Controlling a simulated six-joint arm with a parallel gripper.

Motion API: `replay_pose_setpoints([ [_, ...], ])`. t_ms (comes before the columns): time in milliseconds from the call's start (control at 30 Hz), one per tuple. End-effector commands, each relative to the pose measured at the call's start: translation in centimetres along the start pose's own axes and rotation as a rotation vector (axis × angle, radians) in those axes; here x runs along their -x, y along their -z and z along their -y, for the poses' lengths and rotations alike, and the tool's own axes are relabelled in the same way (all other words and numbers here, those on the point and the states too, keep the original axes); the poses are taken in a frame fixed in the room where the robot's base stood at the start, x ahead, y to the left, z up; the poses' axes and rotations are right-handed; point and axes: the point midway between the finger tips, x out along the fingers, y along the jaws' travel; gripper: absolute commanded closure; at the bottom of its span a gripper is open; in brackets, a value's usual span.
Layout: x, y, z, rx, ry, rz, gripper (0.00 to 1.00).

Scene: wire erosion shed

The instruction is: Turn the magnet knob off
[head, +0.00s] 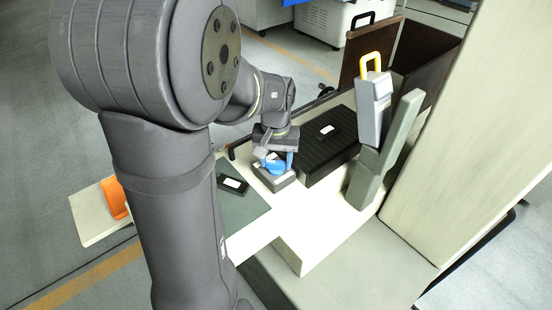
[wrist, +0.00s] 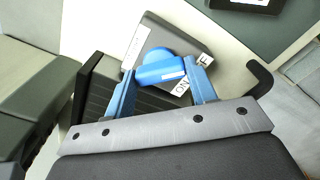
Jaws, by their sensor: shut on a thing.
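The magnet is a grey block (head: 273,182) on the pale bench, beside a black ribbed box. It also shows in the wrist view (wrist: 157,34), with a white label at its left. Its blue knob (wrist: 163,72) has a round hub and a bar handle. My gripper (wrist: 159,66) has its two blue fingers shut on the knob, one at each end of the bar. An "ON" label (wrist: 182,88) and a partly hidden label ending in "F" (wrist: 206,55) lie by the right finger. In the head view my gripper (head: 277,162) points down at the block and partly hides the knob.
The black ribbed box (head: 328,145) stands close right of the magnet. A grey upright fixture with a yellow handle (head: 372,62) rises farther right. A dark flat device (head: 233,184) lies on a grey-green mat at left. A black hook-shaped bar (wrist: 262,78) is near the right finger.

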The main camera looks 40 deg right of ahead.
Motion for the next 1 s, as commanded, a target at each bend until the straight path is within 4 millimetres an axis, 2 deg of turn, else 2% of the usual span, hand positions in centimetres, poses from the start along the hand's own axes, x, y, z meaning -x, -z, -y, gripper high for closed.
replay_pose_setpoints([
  [300,0.1,0.0,0.0,0.033,0.000,-0.001,0.72],
  [333,0.1,0.0,0.0,0.033,0.000,-0.001,0.43],
  [400,0.1,0.0,0.0,0.033,0.000,-0.001,0.30],
  [433,0.0,0.0,0.0,0.033,0.000,-0.001,0.27],
  [767,0.4,0.1,0.0,0.032,0.000,-0.002,0.27],
  [867,1.4,0.1,0.0,0.031,-0.001,-0.004,0.27],
  [1000,4.2,0.1,0.0,0.031,-0.001,-0.006,0.27],
])
